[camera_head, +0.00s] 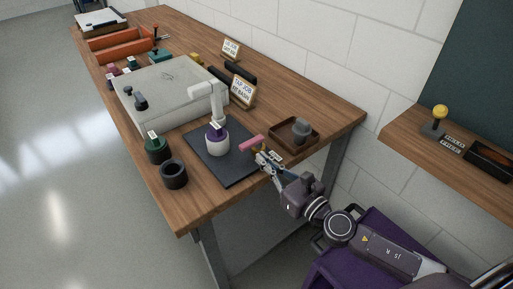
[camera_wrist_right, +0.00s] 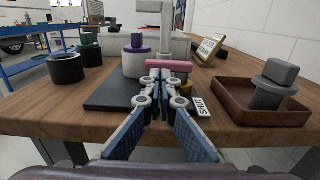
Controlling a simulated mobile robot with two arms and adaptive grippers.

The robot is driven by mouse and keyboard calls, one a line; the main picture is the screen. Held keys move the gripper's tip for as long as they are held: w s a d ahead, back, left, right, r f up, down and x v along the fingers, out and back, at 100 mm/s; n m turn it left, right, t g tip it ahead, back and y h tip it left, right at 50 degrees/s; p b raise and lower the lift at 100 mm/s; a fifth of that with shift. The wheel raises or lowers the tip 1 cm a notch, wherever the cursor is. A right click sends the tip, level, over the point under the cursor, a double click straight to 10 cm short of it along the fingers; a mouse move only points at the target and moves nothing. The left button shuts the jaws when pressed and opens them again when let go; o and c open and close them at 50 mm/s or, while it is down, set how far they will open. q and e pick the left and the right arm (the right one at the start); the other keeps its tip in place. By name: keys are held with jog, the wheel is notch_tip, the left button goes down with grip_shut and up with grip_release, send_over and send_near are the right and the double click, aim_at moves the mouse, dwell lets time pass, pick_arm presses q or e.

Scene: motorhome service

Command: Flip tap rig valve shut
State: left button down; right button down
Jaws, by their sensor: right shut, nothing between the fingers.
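The tap rig stands on a dark base plate (camera_head: 222,171) at the bench's front, with a white tap (camera_head: 212,97) above a white and purple container (camera_head: 217,141). The valve's pink lever (camera_head: 251,143) lies at the plate's right side. It also shows in the right wrist view (camera_wrist_right: 168,66), roughly crosswise just beyond my fingertips. A brass-coloured part (camera_wrist_right: 186,88) is partly hidden below it. A SHUT label (camera_wrist_right: 201,107) lies right of my fingers. My right gripper (camera_head: 262,158) is shut and empty, close to the lever; contact is unclear. My left gripper is out of view.
A brown tray (camera_head: 312,142) holding a grey piece (camera_wrist_right: 275,83) sits right of the rig. A black ring (camera_head: 173,173) and a dark green canister (camera_head: 156,148) stand left. A TAP JOB sign (camera_head: 243,92) stands behind. The bench's front corner is clear.

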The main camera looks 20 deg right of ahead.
aim_at(250, 147)
jog(key=shift+p+x, duration=0.4)
jog(key=shift+x, duration=1.5)
jog(key=shift+a+m+h+p, duration=0.2)
jog(key=shift+m+h+p, duration=0.2)
jog(key=shift+h+p, duration=0.2)
